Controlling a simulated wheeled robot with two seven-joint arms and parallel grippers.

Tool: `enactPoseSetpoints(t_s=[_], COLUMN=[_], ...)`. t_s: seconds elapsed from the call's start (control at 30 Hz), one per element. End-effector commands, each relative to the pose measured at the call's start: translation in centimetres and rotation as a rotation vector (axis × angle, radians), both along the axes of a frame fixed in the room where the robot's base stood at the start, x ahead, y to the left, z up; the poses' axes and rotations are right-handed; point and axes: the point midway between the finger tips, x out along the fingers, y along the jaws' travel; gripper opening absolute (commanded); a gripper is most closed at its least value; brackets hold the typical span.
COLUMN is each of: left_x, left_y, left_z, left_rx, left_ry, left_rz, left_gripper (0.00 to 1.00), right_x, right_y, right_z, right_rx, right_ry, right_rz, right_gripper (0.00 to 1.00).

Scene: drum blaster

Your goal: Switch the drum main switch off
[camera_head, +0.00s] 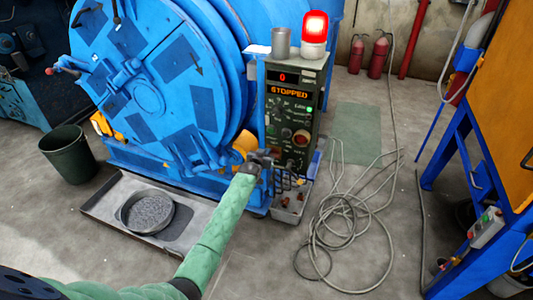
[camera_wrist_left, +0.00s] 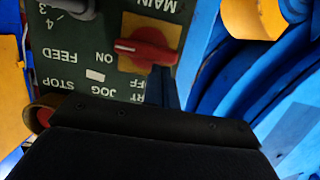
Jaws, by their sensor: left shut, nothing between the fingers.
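The drum control box (camera_head: 314,88) stands beside the blue drum, and its display reads STOPPED. In the left wrist view, which is upside down, the main switch (camera_wrist_left: 148,46) is a red rotary handle on a yellow plate. The handle lies roughly sideways, its white mark toward the picture's left, on the side of the ON label; the OFF label is partly hidden. My left gripper (camera_head: 266,158) is at the lower left of the box front, shut and empty. It is close to the switch; contact cannot be told. My right gripper is not in view.
A red beacon (camera_head: 314,32) glows on the box beside a grey cup (camera_head: 281,42). The blue drum (camera_head: 150,90) stands close left of my gripper. A tray (camera_head: 105,212) lies on the floor. Loose cable (camera_head: 345,215) covers the floor at right.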

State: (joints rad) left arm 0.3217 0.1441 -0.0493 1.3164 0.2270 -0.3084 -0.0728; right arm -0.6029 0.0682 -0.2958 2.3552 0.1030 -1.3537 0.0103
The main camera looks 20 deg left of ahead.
Motion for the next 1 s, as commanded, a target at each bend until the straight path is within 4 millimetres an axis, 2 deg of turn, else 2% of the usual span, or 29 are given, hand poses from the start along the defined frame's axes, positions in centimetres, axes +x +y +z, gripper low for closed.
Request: enactPoseSetpoints(t_s=[1.0], left_x=[0.03], left_y=[0.59], left_z=[-0.50], left_rx=[-0.188], left_ry=[0.007], left_rz=[0.000], left_gripper=[0.00], right_x=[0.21], right_y=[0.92], right_z=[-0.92], right_rx=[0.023], right_ry=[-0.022], right_rz=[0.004], right_gripper=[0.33])
